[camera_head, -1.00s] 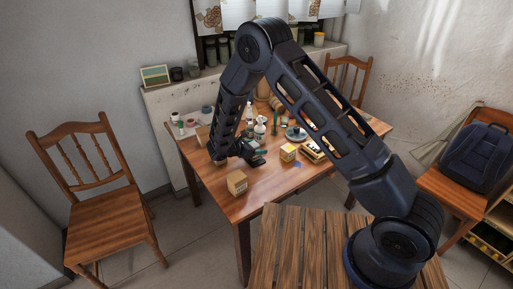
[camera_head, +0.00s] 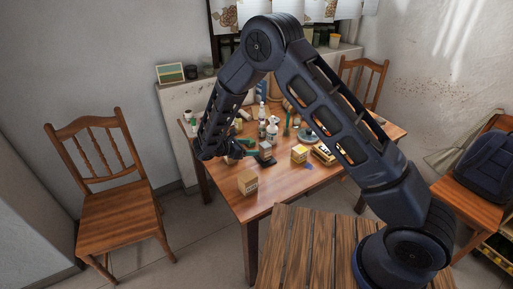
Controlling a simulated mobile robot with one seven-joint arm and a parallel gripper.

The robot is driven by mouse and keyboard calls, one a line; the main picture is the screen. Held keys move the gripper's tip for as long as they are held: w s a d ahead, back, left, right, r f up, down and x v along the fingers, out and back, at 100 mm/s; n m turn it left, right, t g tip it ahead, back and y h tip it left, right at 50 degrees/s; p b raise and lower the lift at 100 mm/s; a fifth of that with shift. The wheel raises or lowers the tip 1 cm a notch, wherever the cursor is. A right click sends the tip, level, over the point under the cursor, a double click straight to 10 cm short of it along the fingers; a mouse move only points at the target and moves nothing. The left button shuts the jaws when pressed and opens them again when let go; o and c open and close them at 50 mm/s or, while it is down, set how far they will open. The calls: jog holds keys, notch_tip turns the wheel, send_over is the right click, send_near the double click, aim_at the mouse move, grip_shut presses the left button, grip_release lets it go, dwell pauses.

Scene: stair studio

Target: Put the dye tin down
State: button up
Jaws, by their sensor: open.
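My gripper (camera_head: 256,153) is low over the left part of the wooden table (camera_head: 268,200), with its dark fingers pointing right and open. A small grey block-like item (camera_head: 265,147), which may be the dye tin, stands upright at the fingertips. I cannot tell whether the fingers still touch it or whether it rests fully on the tabletop. My wrist and forearm hide the table's left edge behind it.
A cardboard box (camera_head: 248,182) stands near the front left edge, close to my gripper. A chair (camera_head: 112,190) stands left.

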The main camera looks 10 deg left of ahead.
jog(key=w+d+r+m+g+y, duration=0.15)
jog(key=d+r+m+g, duration=0.4)
jog(key=d+r, duration=0.85)
jog(key=w+d+r+m+g+y, duration=0.1)
jog(key=w+d+r+m+g, duration=0.2)
jog(key=d+r+m, duration=0.85)
jog(key=s+d+r+m+y, duration=0.15)
jog(key=s+d+r, duration=0.25)
jog(key=d, duration=0.5)
jog(key=s+d+r+m+y, duration=0.1)
jog(key=s+d+r+y, duration=0.3)
jog(key=d, duration=0.6)
jog(key=s+d+m+t, duration=0.1)
jog(key=s+d+m, duration=0.2)
jog(key=s, duration=0.3)
jog(key=s+d+r+m+t+y, duration=0.1)
jog(key=s+d+m+t, duration=0.1)
jog(key=s+d+m, duration=0.2)
jog(key=s, duration=0.2)
jog(key=shift+s+r+y, duration=0.3)
jog(key=shift+s, duration=0.1)
jog(key=shift+m+t, duration=0.25)
